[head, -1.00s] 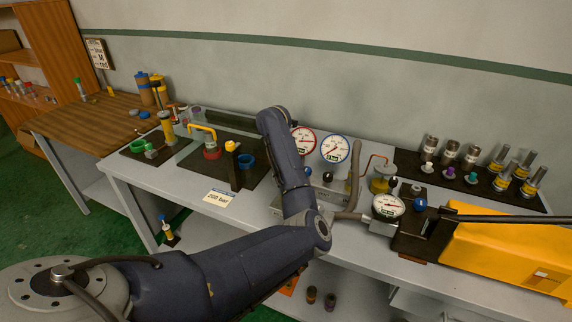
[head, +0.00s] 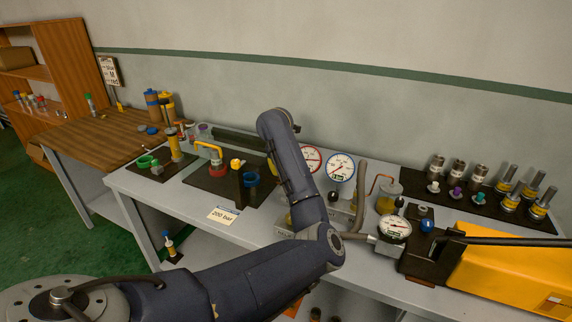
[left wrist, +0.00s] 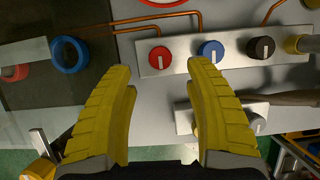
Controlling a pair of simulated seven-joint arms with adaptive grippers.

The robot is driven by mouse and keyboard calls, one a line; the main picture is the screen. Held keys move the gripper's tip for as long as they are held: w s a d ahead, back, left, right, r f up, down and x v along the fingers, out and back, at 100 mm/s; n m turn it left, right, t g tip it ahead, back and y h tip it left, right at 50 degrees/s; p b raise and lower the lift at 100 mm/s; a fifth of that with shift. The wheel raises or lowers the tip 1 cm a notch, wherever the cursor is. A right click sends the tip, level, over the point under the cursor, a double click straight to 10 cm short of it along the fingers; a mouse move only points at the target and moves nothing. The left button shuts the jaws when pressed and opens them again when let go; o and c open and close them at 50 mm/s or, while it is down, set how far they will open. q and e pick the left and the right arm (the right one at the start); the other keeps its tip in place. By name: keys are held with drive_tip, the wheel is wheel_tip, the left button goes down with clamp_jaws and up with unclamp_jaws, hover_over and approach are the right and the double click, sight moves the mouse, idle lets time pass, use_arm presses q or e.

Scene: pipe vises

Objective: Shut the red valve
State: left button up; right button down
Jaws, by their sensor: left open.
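The red valve (left wrist: 160,57) is a round red knob with a pale pointer, on a light metal panel (left wrist: 185,65). In the left wrist view its pointer stands roughly upright in the picture. My left gripper (left wrist: 160,76) has yellow ribbed fingers, spread apart and empty. The red knob shows between and just beyond the fingertips, with no contact visible. A blue knob (left wrist: 211,51) sits to its right, beyond the right fingertip, and a black knob (left wrist: 262,48) is further right. In the head view my left arm hides the red knob and my left gripper.
Copper pipes (left wrist: 195,22) run above the panel. Red-rimmed and blue-rimmed gauges (head: 341,168) stand behind it. A blue ring (left wrist: 69,55) lies left of the fingers. A yellow pump (head: 515,268) with a long black lever occupies the bench's right side.

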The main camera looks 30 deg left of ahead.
use_arm(q)
drive_tip(key=shift+v, duration=2.7)
drive_tip(key=shift+a, duration=0.1)
